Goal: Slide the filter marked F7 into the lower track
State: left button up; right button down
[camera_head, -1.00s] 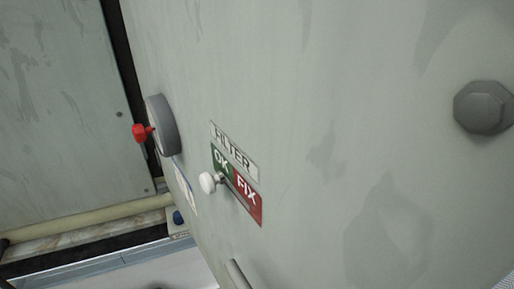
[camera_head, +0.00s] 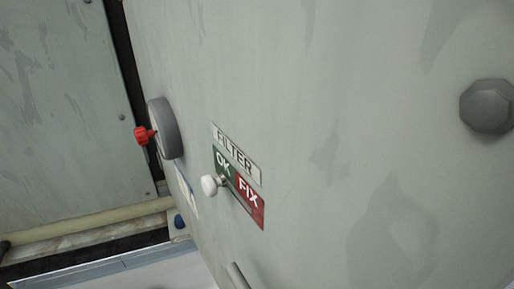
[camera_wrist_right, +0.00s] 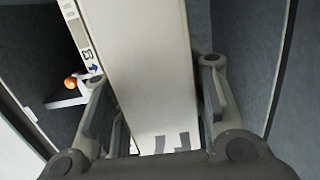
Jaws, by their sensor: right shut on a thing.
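In the right wrist view my right gripper (camera_wrist_right: 154,80) is shut on a long pale filter (camera_wrist_right: 145,45), with one finger on each side of it. The filter runs away from the gripper towards the top of the picture. Dark partial marks show on its near end; they may be the F7, but I cannot read them surely. I cannot make out the lower track. My left gripper shows in neither view.
The head view shows a grey-green panel (camera_head: 330,90) close up, with a FILTER OK/FIX label (camera_head: 246,196), a white knob (camera_head: 210,185), a round grey dial (camera_head: 163,128) with a red knob (camera_head: 143,136), and a hexagonal bolt (camera_head: 488,106). An orange ball-shaped part (camera_wrist_right: 70,82) shows beside the filter.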

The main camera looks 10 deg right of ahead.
jog(key=r+b+x, duration=0.1)
jog(key=b+x, duration=0.4)
jog(key=x, duration=0.3)
jog(key=shift+w, duration=0.3)
dwell(0.7)
jog(key=shift+f+b, duration=0.1)
jog(key=shift+b, duration=0.2)
jog(key=r+b+x, duration=0.1)
jog(key=b+x, duration=0.6)
jog(key=b, duration=0.1)
jog(key=shift+f+b, duration=0.15)
jog(key=shift+b, duration=0.2)
dwell(0.4)
jog(key=shift+w, duration=0.1)
dwell(0.3)
